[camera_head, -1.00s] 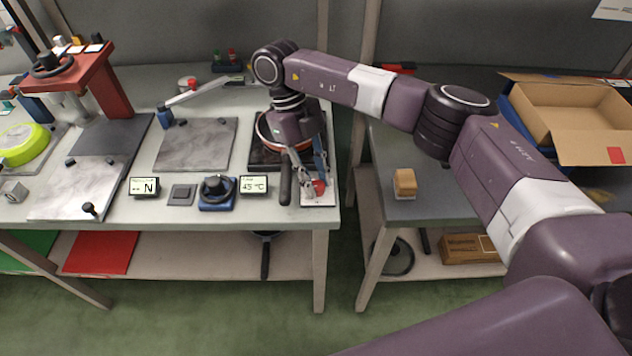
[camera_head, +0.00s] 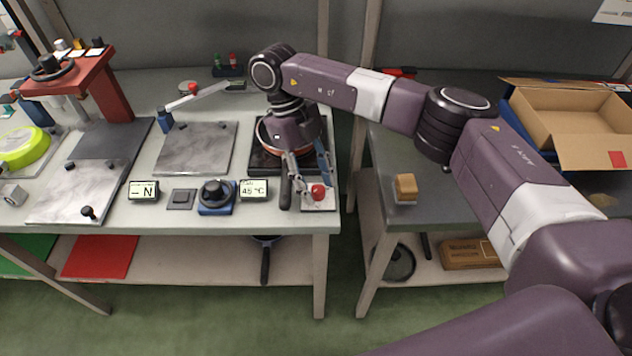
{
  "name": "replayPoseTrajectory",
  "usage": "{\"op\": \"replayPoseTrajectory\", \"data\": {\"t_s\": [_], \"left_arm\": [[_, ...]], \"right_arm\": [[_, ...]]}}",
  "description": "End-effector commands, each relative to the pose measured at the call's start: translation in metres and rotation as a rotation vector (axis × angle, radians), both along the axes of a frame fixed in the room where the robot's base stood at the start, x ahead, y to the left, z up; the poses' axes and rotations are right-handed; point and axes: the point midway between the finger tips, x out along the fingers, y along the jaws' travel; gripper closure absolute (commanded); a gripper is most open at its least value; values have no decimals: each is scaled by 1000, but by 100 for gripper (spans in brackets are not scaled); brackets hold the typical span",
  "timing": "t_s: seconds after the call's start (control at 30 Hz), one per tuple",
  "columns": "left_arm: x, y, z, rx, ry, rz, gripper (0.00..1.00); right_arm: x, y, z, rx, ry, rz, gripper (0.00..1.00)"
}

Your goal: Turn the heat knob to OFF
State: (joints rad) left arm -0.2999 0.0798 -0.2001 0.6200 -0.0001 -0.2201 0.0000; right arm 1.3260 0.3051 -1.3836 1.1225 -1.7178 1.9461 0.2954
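A red knob (camera_head: 318,191) sits on a small pale plate (camera_head: 320,205) at the front right corner of the left bench. My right gripper (camera_head: 313,185) reaches down over it from behind. Its fingers are spread, one left of the knob and one behind and to its right; I cannot tell whether either touches it. A pan (camera_head: 268,138) on the dark hot plate (camera_head: 262,160) is partly hidden by my gripper; its black handle (camera_head: 285,190) points forward. A display (camera_head: 253,190) reads 45 °C. The knob's markings are too small to read. My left gripper is out of view.
A black knob on a blue base (camera_head: 216,207) and another display (camera_head: 143,191) stand left along the front edge. A red press (camera_head: 105,85) is at far left. A gap separates this bench from the right bench (camera_head: 440,208), which bears a wooden block (camera_head: 405,186) and an open carton (camera_head: 560,130).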

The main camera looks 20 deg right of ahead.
Motion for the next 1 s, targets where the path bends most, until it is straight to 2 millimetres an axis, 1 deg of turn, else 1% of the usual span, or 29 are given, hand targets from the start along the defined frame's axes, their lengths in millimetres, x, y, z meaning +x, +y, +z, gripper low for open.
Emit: {"op": "replayPoseTrajectory", "data": {"t_s": [0.17,0.27,0.37,0.6,0.7,0.83,1.0], "left_arm": [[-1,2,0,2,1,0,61],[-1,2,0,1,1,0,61],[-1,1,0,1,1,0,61],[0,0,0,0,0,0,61],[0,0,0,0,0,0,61],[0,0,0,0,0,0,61],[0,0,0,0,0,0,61]], "right_arm": [[1,0,1,0,0,-1,60],[3,2,8,0,-1,-1,60],[9,5,23,1,-4,-1,60],[27,15,73,-1,-6,-2,60],[32,18,88,-2,-4,-2,60],[37,21,102,-2,-2,-1,60],[40,23,110,0,0,0,60]]}}
